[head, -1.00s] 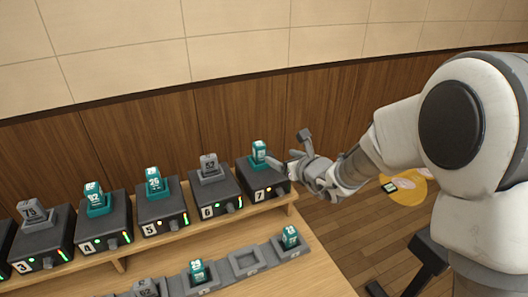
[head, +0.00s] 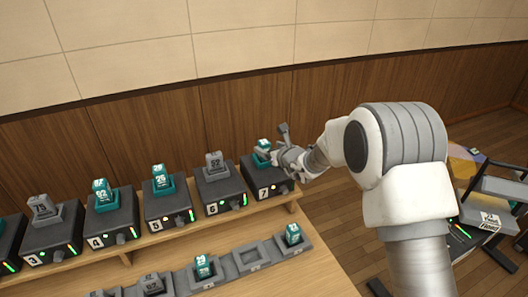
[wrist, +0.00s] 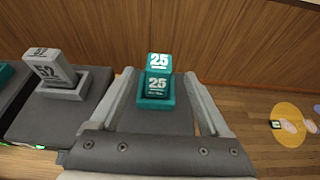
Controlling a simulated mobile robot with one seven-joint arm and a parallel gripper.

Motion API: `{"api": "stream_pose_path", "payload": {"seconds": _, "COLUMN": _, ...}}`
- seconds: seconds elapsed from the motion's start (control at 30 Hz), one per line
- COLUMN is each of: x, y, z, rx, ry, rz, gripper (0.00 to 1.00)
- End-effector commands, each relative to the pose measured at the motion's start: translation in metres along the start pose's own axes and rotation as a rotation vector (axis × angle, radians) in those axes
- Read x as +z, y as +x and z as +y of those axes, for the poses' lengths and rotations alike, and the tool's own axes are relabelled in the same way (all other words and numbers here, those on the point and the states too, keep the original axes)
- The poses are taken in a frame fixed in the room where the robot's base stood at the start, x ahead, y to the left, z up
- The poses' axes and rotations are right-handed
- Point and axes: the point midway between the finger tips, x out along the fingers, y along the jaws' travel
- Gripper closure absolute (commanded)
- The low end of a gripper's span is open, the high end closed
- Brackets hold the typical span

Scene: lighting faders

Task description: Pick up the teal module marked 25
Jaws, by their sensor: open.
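The teal module marked 25 (wrist: 159,84) stands upright in a teal socket on top of the dark box 7. In the head view the teal module on box 7 (head: 263,147) is partly covered by my gripper (head: 277,146). In the wrist view my gripper (wrist: 159,78) is open, with one finger on each side of the module. The module is not gripped; whether the fingers touch it cannot be told.
A grey module marked 52 (wrist: 52,67) stands on box 6, left of my gripper. Box 5 bears another teal module (head: 160,176). A tray (head: 223,278) with several modules lies in front. The wooden wall (head: 230,115) is behind.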

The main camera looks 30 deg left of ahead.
Motion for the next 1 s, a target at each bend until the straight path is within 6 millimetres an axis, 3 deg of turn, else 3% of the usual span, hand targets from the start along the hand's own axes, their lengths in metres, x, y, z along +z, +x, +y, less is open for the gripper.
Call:
{"api": "stream_pose_path", "payload": {"seconds": 0.4, "x": 0.003, "y": 0.044, "z": 0.002, "rx": 0.000, "ry": 0.000, "rz": 0.000, "gripper": 0.20}}
{"api": "stream_pose_path", "payload": {"seconds": 0.73, "x": 0.002, "y": 0.049, "z": 0.002, "rx": 0.000, "ry": 0.000, "rz": 0.000, "gripper": 0.20}}
{"api": "stream_pose_path", "payload": {"seconds": 1.0, "x": 0.002, "y": 0.049, "z": 0.002, "rx": 0.000, "ry": 0.000, "rz": 0.000, "gripper": 0.67}}
